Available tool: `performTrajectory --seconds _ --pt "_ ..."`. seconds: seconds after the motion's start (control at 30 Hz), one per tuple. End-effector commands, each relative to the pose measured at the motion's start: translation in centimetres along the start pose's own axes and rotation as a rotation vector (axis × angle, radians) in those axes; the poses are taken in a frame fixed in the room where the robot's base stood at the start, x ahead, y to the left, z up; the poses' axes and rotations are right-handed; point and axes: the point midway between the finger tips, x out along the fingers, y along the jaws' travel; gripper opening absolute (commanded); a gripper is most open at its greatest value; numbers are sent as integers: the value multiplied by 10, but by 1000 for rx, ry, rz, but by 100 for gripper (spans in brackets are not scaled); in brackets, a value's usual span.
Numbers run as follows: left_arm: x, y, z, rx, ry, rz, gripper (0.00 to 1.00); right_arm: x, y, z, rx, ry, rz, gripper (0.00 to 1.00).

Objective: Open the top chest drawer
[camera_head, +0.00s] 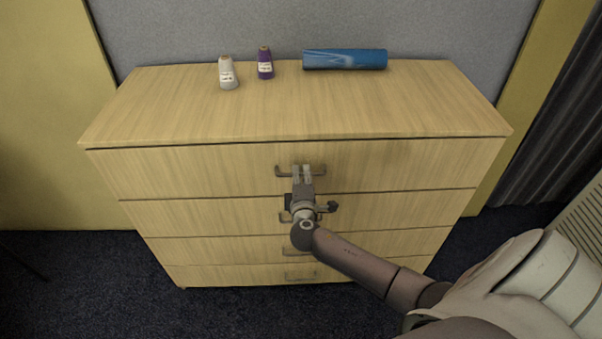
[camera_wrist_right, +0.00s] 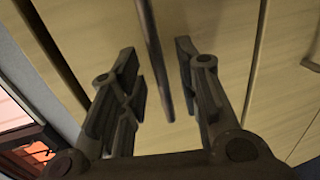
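The light wood chest (camera_head: 200,105) has several stacked drawers. The top drawer (camera_head: 190,170) looks shut, its front level with the drawers below. Its grey bar handle (camera_head: 281,172) is at the middle of its front, partly covered by my right gripper (camera_head: 303,172). In the right wrist view my right gripper (camera_wrist_right: 160,90) is open, one finger on each side of the handle bar (camera_wrist_right: 158,60). Gaps show between the bar and both fingers. My left gripper is not in view.
A white bottle (camera_head: 228,75), a purple bottle (camera_head: 265,65) and a blue cylinder (camera_head: 345,59) are on the chest top near its back. Lower handles (camera_head: 300,276) are below my gripper. The dark carpet (camera_head: 90,290) in front is clear at the left.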

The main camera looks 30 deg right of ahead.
Motion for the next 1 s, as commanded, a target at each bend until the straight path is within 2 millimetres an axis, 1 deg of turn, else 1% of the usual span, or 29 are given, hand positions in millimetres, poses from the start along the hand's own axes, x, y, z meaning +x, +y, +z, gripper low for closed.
performTrajectory --seconds 0.1,0.2,0.53,0.57,0.8,1.0 --pt "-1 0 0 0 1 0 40 10 0 0 -2 -1 0 31" --pt "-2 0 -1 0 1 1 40 15 0 0 -1 0 -1 31" --pt "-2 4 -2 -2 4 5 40 18 -1 0 0 1 -1 31" --pt "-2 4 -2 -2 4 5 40 18 -1 0 0 1 -1 30" --pt "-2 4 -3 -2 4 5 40 17 -1 0 0 0 -1 0" --pt "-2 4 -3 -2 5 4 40 17 -1 0 0 0 -2 0"
